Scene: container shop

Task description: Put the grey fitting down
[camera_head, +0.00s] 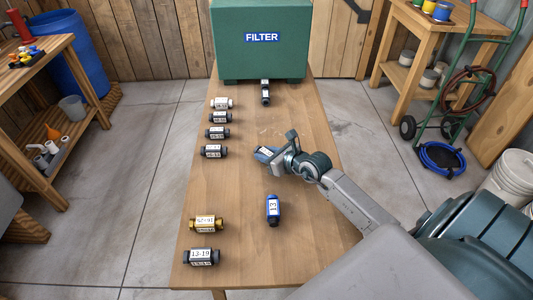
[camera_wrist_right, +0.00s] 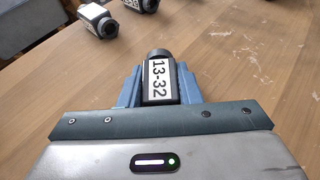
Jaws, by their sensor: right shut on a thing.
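The dark grey fitting with a white label reading 13-32 (camera_wrist_right: 159,80) is between the blue fingers of my right gripper (camera_wrist_right: 158,88) in the wrist view. Its round end points away from me. In the head view my right gripper (camera_head: 267,152) is over the middle of the table, shut on this fitting, of which only a small white label part (camera_head: 264,150) shows. I cannot tell whether the fitting touches the wood. My left gripper is not in view.
The wooden table (camera_head: 240,185) has a green FILTER box (camera_head: 260,55) at its far end, with a dark fitting (camera_head: 265,93) at its front. Several labelled fittings (camera_head: 213,151) line the left edge. A blue fitting (camera_head: 273,209) stands nearer me. Bare wood lies around the gripper.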

